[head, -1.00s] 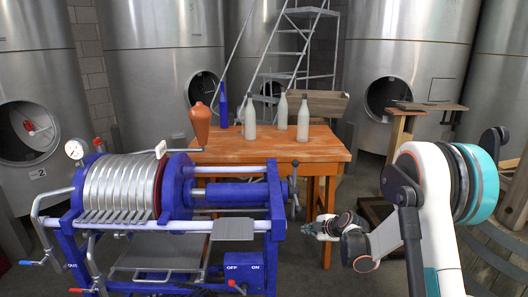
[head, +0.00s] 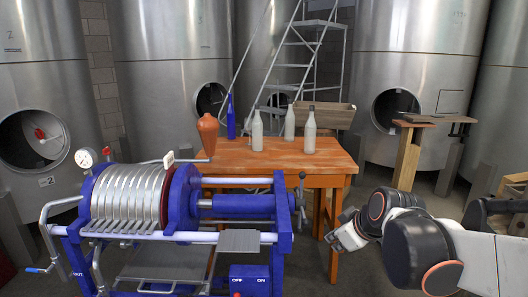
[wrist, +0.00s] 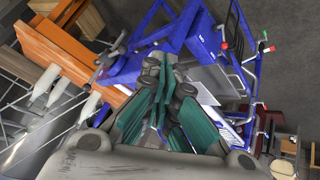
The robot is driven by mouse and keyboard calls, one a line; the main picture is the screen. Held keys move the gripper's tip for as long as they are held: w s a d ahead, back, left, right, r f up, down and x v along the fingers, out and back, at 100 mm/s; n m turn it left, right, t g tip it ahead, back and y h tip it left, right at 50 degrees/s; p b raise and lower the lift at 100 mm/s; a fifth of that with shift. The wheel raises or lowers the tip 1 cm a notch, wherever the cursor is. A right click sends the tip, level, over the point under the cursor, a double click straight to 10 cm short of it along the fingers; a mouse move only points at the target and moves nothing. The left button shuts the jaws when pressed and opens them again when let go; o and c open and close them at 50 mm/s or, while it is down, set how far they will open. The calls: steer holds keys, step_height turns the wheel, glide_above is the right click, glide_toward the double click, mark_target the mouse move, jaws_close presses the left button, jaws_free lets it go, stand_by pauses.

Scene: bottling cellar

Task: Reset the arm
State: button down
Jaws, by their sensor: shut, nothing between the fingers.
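My gripper (head: 333,232) is at the lower right of the head view, to the right of the blue filter press and in front of the wooden table's right leg. In the wrist view its green-padded fingers (wrist: 161,84) are closed together with nothing between them. The arm reaches in from the right edge of the head view, with its wrist low and the gripper pointing left. Nothing in view touches the gripper.
The blue filter press (head: 230,238) stands at the front left. An orange-topped table (head: 275,158) behind it holds white bottles (head: 310,132), a blue bottle (head: 231,118) and a brown vase (head: 207,134). Steel tanks (head: 410,60) line the back. A wooden stand (head: 407,160) is at the right.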

steer(key=s+d+f+m+h, duration=0.1)
steer(key=s+m, duration=0.6)
steer(key=s, duration=1.3)
steer(key=shift+d+m+g+h, duration=0.3)
steer(key=shift+d+h, duration=0.15)
steer(key=shift+h, duration=0.05)
